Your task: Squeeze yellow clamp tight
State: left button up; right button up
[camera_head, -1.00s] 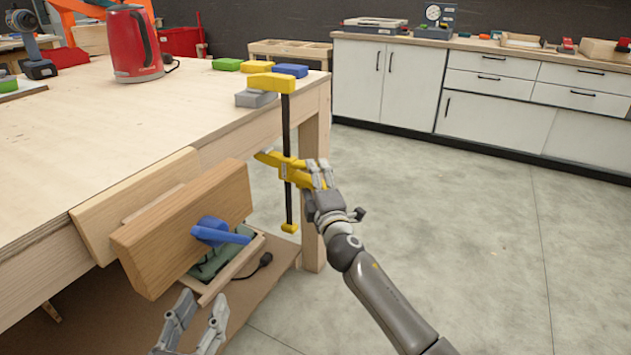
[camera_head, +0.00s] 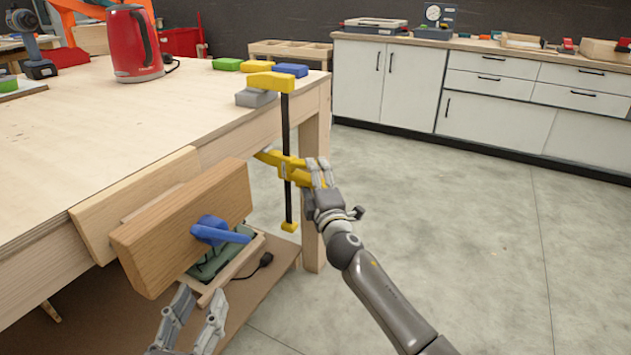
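The yellow clamp (camera_head: 271,81) hangs upright at the table's right corner. Its top jaw is over a grey block (camera_head: 257,98) on the tabletop. Its black bar runs down past the table edge to a yellow end stop. Its yellow sliding body (camera_head: 288,168) sits partway down the bar, with the arm of the jaw reaching left toward the table's underside; the contact there is hidden. My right gripper (camera_head: 321,174) has its fingers around the yellow handle on the right of the bar. My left gripper (camera_head: 200,299) is open and empty at the bottom, below the wooden boards.
A blue clamp (camera_head: 215,230) shows at a thick brown board (camera_head: 180,232) against the table's front. Green, yellow and blue blocks lie on the table (camera_head: 90,140) near its far right corner. A red kettle (camera_head: 136,45) stands farther left. The floor on the right is clear.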

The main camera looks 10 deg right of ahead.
pick_arm(q)
jog(key=shift+s+d+r+t+h+b, duration=0.15)
jog(key=shift+r+t, duration=0.25)
jog(key=shift+r, duration=0.3)
jog(key=shift+s+d+r+t+h+b, duration=0.1)
jog(key=shift+r+t+h+b, duration=0.1)
jog(key=shift+r+t, duration=0.4)
jog(key=shift+s+d+r+t+h+b, duration=0.1)
jog(key=shift+r+t+h, duration=0.1)
jog(key=shift+r, duration=0.65)
pick_arm(e)
jog(key=shift+w+a, duration=0.15)
jog(key=shift+w, duration=0.4)
jog(key=shift+c, duration=0.2)
grip_shut()
pick_arm(q)
jog(key=shift+a+f+y, duration=0.15)
jog(key=shift+f+y, duration=0.1)
pick_arm(e)
jog(key=shift+s, duration=0.15)
pick_arm(q)
jog(key=shift+w+f, duration=0.1)
jog(key=shift+w, duration=0.05)
pick_arm(e)
jog(key=shift+s+h, duration=0.3)
jog(key=shift+s, duration=0.35)
